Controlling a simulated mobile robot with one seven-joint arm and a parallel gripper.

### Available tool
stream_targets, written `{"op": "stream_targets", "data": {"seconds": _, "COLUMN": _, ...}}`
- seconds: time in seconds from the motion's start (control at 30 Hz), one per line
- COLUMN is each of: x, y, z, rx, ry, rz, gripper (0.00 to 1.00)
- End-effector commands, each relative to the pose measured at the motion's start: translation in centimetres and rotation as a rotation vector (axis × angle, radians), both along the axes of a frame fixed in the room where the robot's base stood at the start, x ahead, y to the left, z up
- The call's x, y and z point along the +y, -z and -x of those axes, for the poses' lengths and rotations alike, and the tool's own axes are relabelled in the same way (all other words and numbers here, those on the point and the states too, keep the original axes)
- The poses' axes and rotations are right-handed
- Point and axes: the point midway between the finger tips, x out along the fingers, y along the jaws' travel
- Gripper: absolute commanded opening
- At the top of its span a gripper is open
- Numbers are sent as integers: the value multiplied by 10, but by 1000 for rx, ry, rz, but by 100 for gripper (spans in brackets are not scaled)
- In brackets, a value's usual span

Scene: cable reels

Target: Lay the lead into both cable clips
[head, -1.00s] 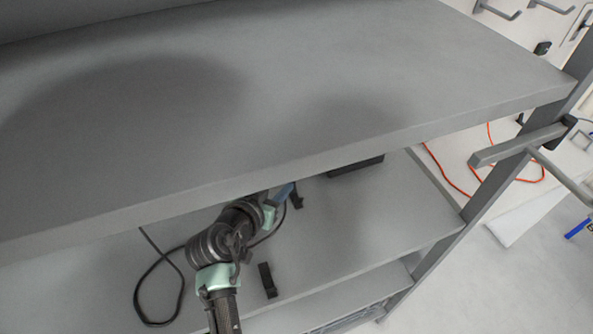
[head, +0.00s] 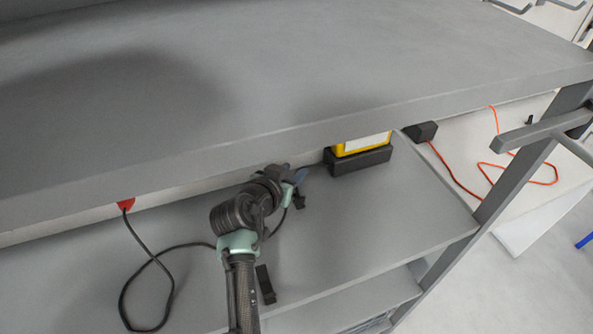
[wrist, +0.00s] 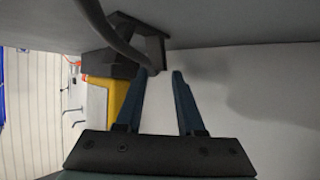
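The black lead (head: 164,292) runs from a red end (head: 126,204) at the left, loops on the lower shelf and passes behind my arm. One small black clip (head: 265,284) stands beside my arm near the shelf's front. The other black clip (head: 299,200) stands farther back, just below my gripper (head: 293,176). In the wrist view my blue fingers (wrist: 159,73) are apart. The lead (wrist: 115,35) crosses in front of a black block-shaped part (wrist: 140,42) and reaches near the left fingertip. I cannot tell whether the lead sits inside either clip.
A yellow device (head: 362,144) in a dark holder (head: 360,161) stands at the back of the lower shelf (head: 400,215). The upper shelf (head: 300,75) overhangs my gripper. A shelf post (head: 520,165) and an orange cable (head: 495,172) lie to the right.

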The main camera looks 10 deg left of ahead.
Motion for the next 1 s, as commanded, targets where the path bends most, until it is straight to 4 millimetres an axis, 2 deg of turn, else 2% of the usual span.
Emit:
{"op": "stream_targets", "data": {"seconds": 0.63, "x": -3, "y": 11, "z": -17, "rx": 0, "ry": 0, "rz": -1, "gripper": 38}}
{"op": "stream_targets", "data": {"seconds": 1.0, "x": -3, "y": 9, "z": -16, "rx": 0, "ry": 0, "rz": 0, "gripper": 5}}
